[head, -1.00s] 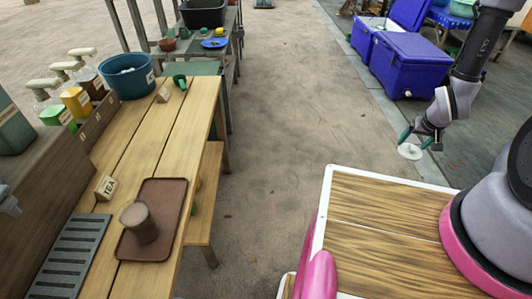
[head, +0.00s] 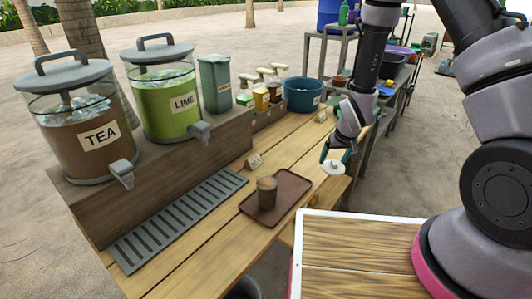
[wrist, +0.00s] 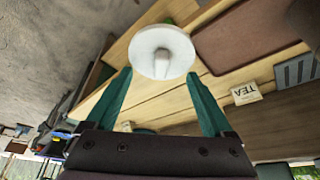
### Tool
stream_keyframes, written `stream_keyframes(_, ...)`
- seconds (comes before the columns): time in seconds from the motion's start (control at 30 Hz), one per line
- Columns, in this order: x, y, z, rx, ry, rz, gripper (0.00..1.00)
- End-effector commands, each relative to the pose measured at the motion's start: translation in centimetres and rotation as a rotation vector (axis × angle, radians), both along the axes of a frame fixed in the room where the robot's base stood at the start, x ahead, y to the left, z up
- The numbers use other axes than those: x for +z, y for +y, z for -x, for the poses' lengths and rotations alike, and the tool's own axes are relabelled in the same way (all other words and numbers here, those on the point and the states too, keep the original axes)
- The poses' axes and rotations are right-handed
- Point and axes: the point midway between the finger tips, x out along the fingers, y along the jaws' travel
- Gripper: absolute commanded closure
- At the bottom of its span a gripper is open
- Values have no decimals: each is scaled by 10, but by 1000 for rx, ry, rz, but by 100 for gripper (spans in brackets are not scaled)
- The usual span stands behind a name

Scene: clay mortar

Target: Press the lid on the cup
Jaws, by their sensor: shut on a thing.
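The cup (head: 267,193) is brown and stands upright on a brown tray (head: 290,190) on the wooden table. The lid (head: 333,167) is a round white disc with a knob. My gripper (head: 336,157) is shut on the lid and holds it in the air, to the right of the cup and apart from it. In the wrist view the lid (wrist: 162,52) sits between the green fingertips, and part of the tray (wrist: 235,35) shows behind.
The TEA dispenser (head: 80,125) and LIME dispenser (head: 165,100) stand on a raised shelf behind a grey drip grate (head: 180,215). A small TEA sign (head: 254,161) stands near the tray. A blue tub (head: 302,94) and pump bottles (head: 262,97) are farther back.

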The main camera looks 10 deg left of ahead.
Motion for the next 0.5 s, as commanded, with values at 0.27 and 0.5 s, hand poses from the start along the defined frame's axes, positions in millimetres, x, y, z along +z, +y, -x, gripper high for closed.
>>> stream_keyframes(0.27, 48, 135, 48, 177, -3, -2, 64)
stream_keyframes(0.5, 71, 195, 89, 258, -1, -1, 64)
